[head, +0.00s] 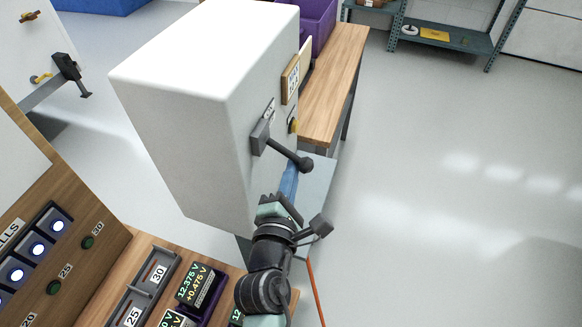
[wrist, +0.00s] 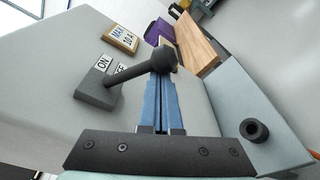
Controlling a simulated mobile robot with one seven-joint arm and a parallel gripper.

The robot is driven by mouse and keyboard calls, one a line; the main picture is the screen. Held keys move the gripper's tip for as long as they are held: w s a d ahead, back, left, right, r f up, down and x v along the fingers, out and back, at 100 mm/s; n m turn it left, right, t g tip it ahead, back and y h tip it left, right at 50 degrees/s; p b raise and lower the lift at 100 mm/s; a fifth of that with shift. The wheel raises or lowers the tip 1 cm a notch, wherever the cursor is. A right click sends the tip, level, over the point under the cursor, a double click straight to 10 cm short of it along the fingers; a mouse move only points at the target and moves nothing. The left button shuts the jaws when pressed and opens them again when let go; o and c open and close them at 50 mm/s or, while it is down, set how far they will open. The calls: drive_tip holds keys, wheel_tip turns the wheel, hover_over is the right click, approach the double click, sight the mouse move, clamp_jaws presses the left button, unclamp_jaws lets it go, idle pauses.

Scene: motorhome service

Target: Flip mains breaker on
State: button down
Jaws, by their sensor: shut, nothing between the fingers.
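The mains breaker is a dark lever with a ball knob (head: 305,164) on a dark base (head: 261,137), fixed to the side of a white cabinet (head: 170,95). In the wrist view the lever (wrist: 128,74) sticks out from its base (wrist: 96,89). An ON plate (wrist: 104,62) and a partly covered OFF plate (wrist: 121,70) lie beside it, below a MAINS 10 A sign (wrist: 122,39). My gripper (head: 290,168) has its blue fingers (wrist: 162,85) shut and empty, tips close to the knob. The knob overlaps the fingers in the wrist view; I cannot tell whether they touch.
A wooden bench (head: 335,85) with a purple bin (head: 318,25) stands behind the cabinet. A wooden panel (head: 75,215) with lit round buttons and a counter with a voltage display (head: 200,288) are at lower left. The floor (head: 450,200) to the right is clear.

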sight(299, 165)
drive_tip(key=shift+d+r+p, duration=0.15)
drive_tip(key=shift+r+p, duration=0.1)
drive_tip(key=shift+p, duration=0.25)
drive_tip(key=r+n+p, duration=0.1)
drive_tip(key=p, duration=0.1)
drive_tip(key=d+r+n+p, duration=0.1)
drive_tip(key=p, duration=0.2)
drive_tip(key=shift+s+r+n+g+h+p, duration=0.2)
drive_tip(key=shift+n+g+h+p, duration=0.1)
drive_tip(key=shift+n, duration=0.1)
drive_tip(key=r+n+p, duration=0.1)
drive_tip(key=p, duration=0.1)
drive_tip(key=r+n+p, duration=0.1)
drive_tip(key=n+p, duration=0.1)
drive_tip(key=p, duration=0.1)
drive_tip(key=shift+s+d+r+h, duration=0.1)
drive_tip(key=shift+d+h, duration=0.25)
drive_tip(key=shift+h, duration=0.05)
drive_tip(key=shift+a+r+p, duration=0.15)
drive_tip(key=shift+r+p, duration=1.05)
drive_tip(key=shift+p, duration=0.45)
